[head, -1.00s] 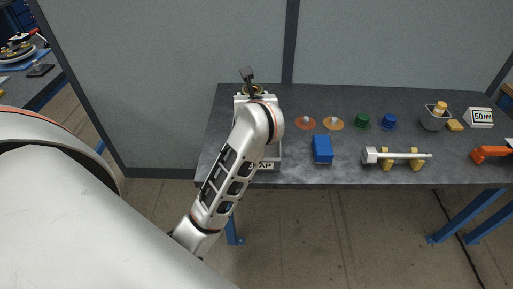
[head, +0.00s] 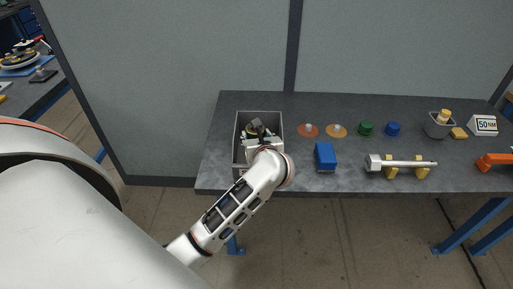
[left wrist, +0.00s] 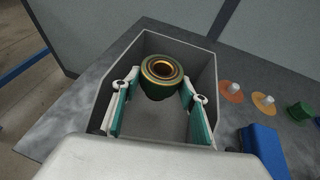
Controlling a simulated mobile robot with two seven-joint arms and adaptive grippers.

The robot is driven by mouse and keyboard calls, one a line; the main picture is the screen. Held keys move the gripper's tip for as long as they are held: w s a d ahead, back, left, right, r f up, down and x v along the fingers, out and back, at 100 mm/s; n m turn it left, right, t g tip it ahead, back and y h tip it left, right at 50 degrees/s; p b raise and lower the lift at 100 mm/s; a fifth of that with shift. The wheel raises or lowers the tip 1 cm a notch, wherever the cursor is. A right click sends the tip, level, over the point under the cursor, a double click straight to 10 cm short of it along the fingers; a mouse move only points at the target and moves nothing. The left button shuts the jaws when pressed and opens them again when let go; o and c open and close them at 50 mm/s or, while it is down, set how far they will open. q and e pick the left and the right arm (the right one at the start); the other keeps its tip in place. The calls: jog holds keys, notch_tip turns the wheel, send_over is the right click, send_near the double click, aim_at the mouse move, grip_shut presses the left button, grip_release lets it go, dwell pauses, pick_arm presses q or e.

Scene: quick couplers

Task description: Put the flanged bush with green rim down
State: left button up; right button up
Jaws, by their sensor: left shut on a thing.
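The flanged bush with green rim (left wrist: 162,73) shows in the left wrist view as a brass-coloured ring with a dark green rim. It sits between the tips of my left gripper (left wrist: 160,82), which is shut on it. In the head view my left gripper (head: 257,130) is over the grey open bin (head: 277,117), and the bush is mostly hidden there. In the left wrist view the bin (left wrist: 208,66) surrounds the bush and fingers. I cannot tell whether the bush touches the bin floor. My right gripper is not in view.
Right of the bin stand a blue block (head: 325,156), orange discs with pegs (head: 308,130), a green part (head: 366,128) and a blue part (head: 392,129). Further right are a metal shaft on yellow rests (head: 402,163) and a small grey cup (head: 435,128). A wall stands behind the table.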

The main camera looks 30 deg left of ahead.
pick_arm(q)
jog(key=shift+f, duration=2.35)
jog(key=shift+f+b, duration=0.15)
jog(key=shift+b, duration=0.2)
jog(key=o, duration=1.3)
